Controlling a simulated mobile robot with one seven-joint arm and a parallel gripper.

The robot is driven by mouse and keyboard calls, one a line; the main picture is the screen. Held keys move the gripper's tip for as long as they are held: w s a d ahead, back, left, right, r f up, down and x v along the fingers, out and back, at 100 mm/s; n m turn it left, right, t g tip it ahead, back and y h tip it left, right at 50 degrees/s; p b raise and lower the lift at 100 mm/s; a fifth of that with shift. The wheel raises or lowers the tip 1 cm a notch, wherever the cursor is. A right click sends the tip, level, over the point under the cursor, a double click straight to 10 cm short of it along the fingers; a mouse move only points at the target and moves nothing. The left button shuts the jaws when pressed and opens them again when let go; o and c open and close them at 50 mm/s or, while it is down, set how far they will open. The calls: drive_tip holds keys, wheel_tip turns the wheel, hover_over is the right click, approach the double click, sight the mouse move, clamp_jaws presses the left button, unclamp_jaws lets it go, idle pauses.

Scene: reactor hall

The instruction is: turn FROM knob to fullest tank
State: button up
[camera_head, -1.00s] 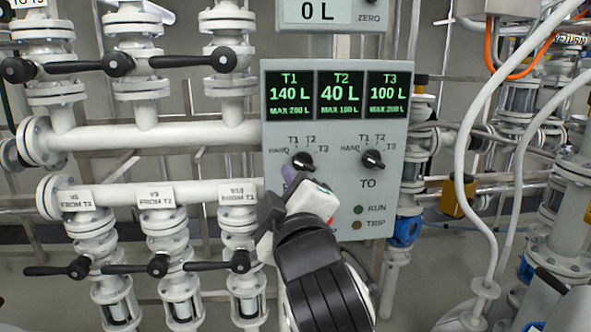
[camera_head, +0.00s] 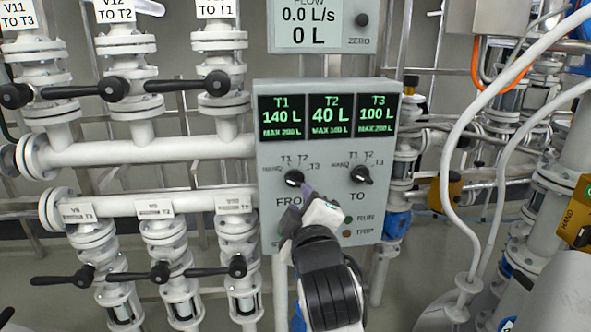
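The grey control panel (camera_head: 268,155) carries the black FROM knob (camera_head: 294,178), with HAND, T1, T2 and T3 marked around it. I cannot read its pointer surely. The TO knob (camera_head: 361,175) is to its right. The T1 display (camera_head: 282,117) reads 140 L, max 200 L. The T2 display (camera_head: 330,115) reads 40 L, max 100 L. The T3 display (camera_head: 377,114) reads 100 L, max 200 L. My gripper (camera_head: 299,207) is just below the FROM knob in the picture, covering part of the FROM label. Contact and finger opening are unclear.
A flow display (camera_head: 309,26) above reads 0.0 L/s and 0 L. White pipes with black valve levers (camera_head: 157,272) fill the left side. White hoses (camera_head: 452,170) hang at the right. RUN and TRIP lamps (camera_head: 348,226) are beside my gripper.

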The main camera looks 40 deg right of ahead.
sight(295, 184)
drive_tip(key=p+x, duration=0.1)
drive_tip(key=x, duration=0.6)
drive_tip(key=shift+w+d, duration=0.1)
drive_tip(key=shift+w, duration=0.15)
clamp_jaws()
